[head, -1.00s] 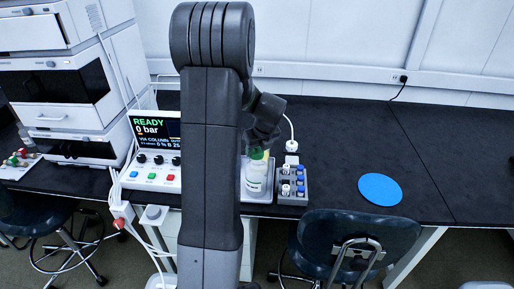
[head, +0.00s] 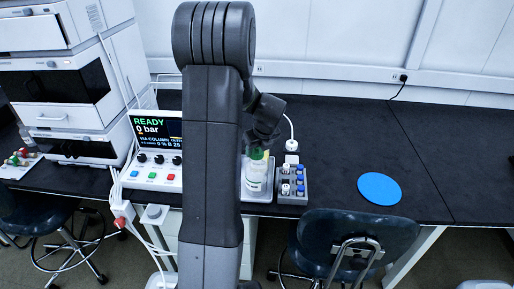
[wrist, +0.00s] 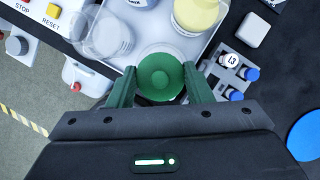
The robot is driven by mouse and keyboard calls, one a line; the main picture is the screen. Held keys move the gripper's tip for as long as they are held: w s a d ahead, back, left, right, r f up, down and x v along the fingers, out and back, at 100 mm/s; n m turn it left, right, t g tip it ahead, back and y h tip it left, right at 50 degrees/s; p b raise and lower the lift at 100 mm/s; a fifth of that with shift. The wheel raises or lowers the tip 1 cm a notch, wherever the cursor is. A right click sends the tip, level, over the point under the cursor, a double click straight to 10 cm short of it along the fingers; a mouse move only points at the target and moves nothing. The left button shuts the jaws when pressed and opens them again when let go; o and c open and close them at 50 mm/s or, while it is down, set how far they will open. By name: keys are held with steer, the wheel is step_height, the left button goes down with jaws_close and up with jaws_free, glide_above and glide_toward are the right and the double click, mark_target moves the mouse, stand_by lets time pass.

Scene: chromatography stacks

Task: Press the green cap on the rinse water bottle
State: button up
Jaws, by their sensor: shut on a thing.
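The green cap (wrist: 160,77) is between my two green fingers in the wrist view. My gripper (wrist: 159,70) is shut on it from both sides. The pale shoulder of the rinse water bottle shows around the cap, below it. In the head view the bottle (head: 256,178) stands upright on the grey tray, a white body with a label, directly under my gripper (head: 258,148). My gripper hides most of the cap there. Whether the cap is fully seated on the neck cannot be told.
In the wrist view a clear vessel (wrist: 104,36) and a yellow-topped container (wrist: 196,14) stand on the tray close by. A grey vial rack (head: 292,197) is right of the bottle. A blue disc (head: 380,188) lies on the black bench, with clear surface around it.

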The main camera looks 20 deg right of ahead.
steer(key=o, duration=1.5)
steer(key=shift+r, duration=0.1)
steer(key=shift+r+p, duration=3.3)
steer(key=shift+r, duration=0.2)
steer(key=shift+f, duration=0.1)
jaws_close()
steer(key=shift+f, duration=0.2)
